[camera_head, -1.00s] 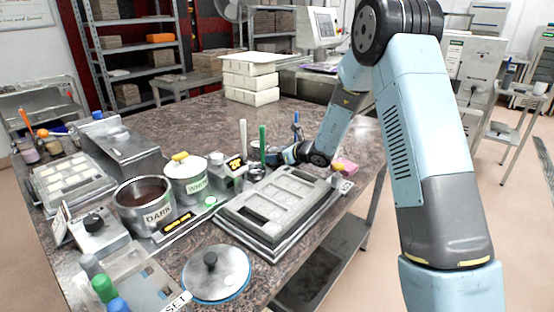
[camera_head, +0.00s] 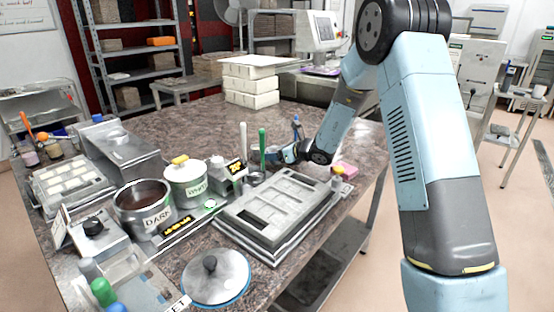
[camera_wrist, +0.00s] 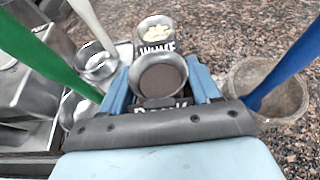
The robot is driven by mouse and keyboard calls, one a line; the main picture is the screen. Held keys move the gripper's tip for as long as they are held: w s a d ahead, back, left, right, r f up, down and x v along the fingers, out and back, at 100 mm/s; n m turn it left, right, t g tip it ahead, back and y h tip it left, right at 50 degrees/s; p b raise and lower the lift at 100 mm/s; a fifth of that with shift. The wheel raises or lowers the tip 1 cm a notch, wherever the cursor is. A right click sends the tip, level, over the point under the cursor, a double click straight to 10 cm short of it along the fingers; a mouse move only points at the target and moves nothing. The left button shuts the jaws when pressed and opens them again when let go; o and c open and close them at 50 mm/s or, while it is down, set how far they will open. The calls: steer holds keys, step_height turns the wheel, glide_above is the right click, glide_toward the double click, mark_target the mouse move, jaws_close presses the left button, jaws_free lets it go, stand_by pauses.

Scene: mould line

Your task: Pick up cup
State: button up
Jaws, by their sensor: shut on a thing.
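A small round metal cup (camera_wrist: 160,76) with dark brown contents sits between my fingers in the wrist view. The label on its front is partly covered by my gripper. My gripper (camera_wrist: 160,88) is shut on this cup, with a blue finger on each side. In the head view my gripper (camera_head: 277,154) is low over the table, behind the grey mould. The held cup cannot be made out clearly there. A second cup (camera_wrist: 155,34) with pale pieces and a WHITE label stands just beyond the held one.
Green (camera_wrist: 45,52) and white (camera_wrist: 92,25) handles rise close on the left, and a blue handle (camera_wrist: 290,62) in a clear container (camera_wrist: 268,92) on the right. The grey mould (camera_head: 276,208) and the DARK pot (camera_head: 145,207) stand nearer.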

steer(key=s+d+r, duration=0.4)
steer(key=s+r, duration=0.9)
steer(key=r, duration=0.3)
steer(key=shift+s, duration=0.2)
stand_by(0.4)
